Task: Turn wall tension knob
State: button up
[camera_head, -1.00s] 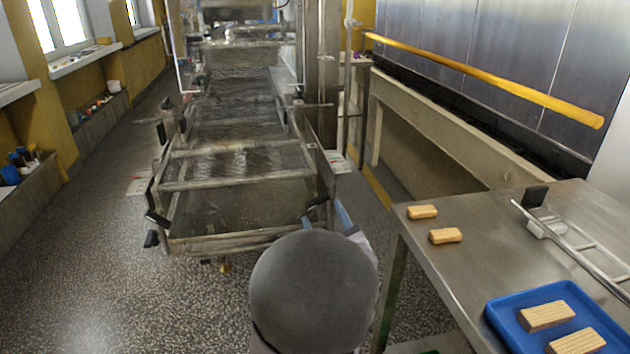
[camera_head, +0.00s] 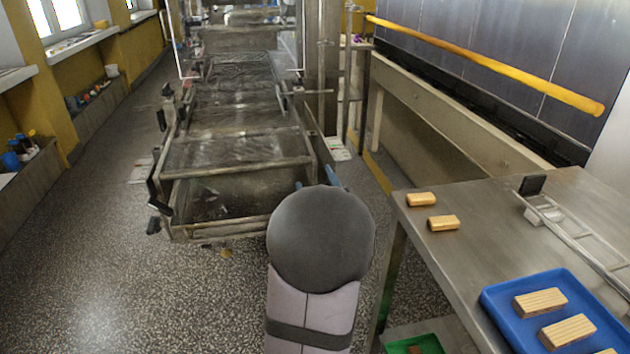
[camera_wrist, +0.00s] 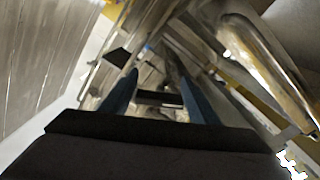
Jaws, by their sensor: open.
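The steel mesh conveyor (camera_head: 238,165) runs away from me with a dark mesh bed. Several black knobs or handles stick out along its left side, with one (camera_head: 160,207) and a lower one (camera_head: 153,226) at its near left corner. I cannot tell which is the wall tension knob. My gripper (camera_head: 326,180) is mostly hidden behind my own rounded arm link, by the conveyor's near right corner; only bits of its blue fingers show. In the wrist view the two blue fingers (camera_wrist: 155,85) are apart. A dark bar shows between them, but I cannot tell what it is.
A steel table (camera_head: 450,265) at right holds a blue tray (camera_head: 497,325) with wafer blocks, two loose blocks (camera_head: 443,223) and a metal rack (camera_head: 585,250). A yellow rail (camera_head: 485,60) runs along the right wall.

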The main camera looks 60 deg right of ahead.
jog(key=shift+w+d, duration=0.4)
jog(key=c, duration=0.8)
jog(key=shift+o, duration=0.2)
jog(key=shift+m, duration=0.3)
